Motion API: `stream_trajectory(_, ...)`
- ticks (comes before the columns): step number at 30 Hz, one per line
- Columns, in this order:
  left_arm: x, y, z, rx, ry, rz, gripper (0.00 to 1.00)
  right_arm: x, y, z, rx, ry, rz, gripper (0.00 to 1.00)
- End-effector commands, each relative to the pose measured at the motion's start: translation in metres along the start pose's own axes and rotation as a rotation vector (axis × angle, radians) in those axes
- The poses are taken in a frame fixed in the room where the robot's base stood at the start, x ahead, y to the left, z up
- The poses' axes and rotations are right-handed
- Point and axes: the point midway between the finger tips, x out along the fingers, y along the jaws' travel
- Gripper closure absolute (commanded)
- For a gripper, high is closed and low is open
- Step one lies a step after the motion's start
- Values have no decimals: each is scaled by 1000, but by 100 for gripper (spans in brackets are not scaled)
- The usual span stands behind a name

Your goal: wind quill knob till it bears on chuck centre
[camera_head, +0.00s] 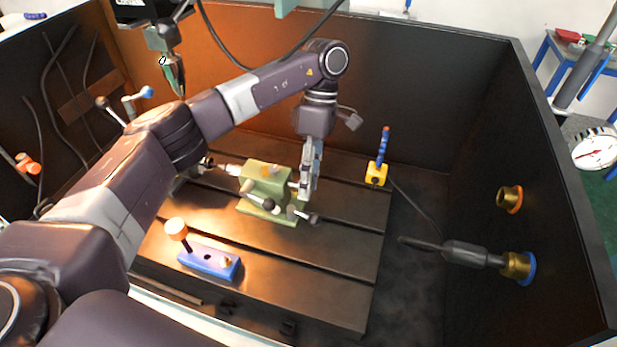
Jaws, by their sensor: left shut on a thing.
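A green tailstock (262,188) stands on the slotted machine table. Its metal quill (230,170) points left toward the indexing chuck (197,168), which is partly hidden behind my left arm. The picture is too small to tell whether the quill tip touches the chuck centre. My left gripper (306,190) reaches down at the right end of the tailstock and is shut on the quill knob there; its fingers mostly hide the knob. Levers with dark ball ends (268,204) stick out from the tailstock's front. My right gripper is not in view.
A blue block with an orange knob (208,262) lies on the front of the slotted table (300,285). A yellow block with a blue stem (376,173) stands at the right rear. Dark enclosure walls (410,95) surround the table. A nozzle (172,75) hangs at the upper left.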

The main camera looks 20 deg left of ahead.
Motion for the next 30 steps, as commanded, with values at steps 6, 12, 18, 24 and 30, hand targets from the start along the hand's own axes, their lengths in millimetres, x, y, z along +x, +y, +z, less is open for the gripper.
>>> stream_trajectory(6,-4,1,0,-4,0,-74,92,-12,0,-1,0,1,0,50)
stream_trajectory(12,-4,2,0,-4,0,-131,92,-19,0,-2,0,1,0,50)
stream_trajectory(18,-3,3,0,-2,1,-177,92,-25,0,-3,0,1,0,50)
stream_trajectory(24,-2,3,0,-2,1,-211,92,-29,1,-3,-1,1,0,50)
stream_trajectory(30,-2,4,0,0,0,-231,92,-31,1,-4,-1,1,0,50)
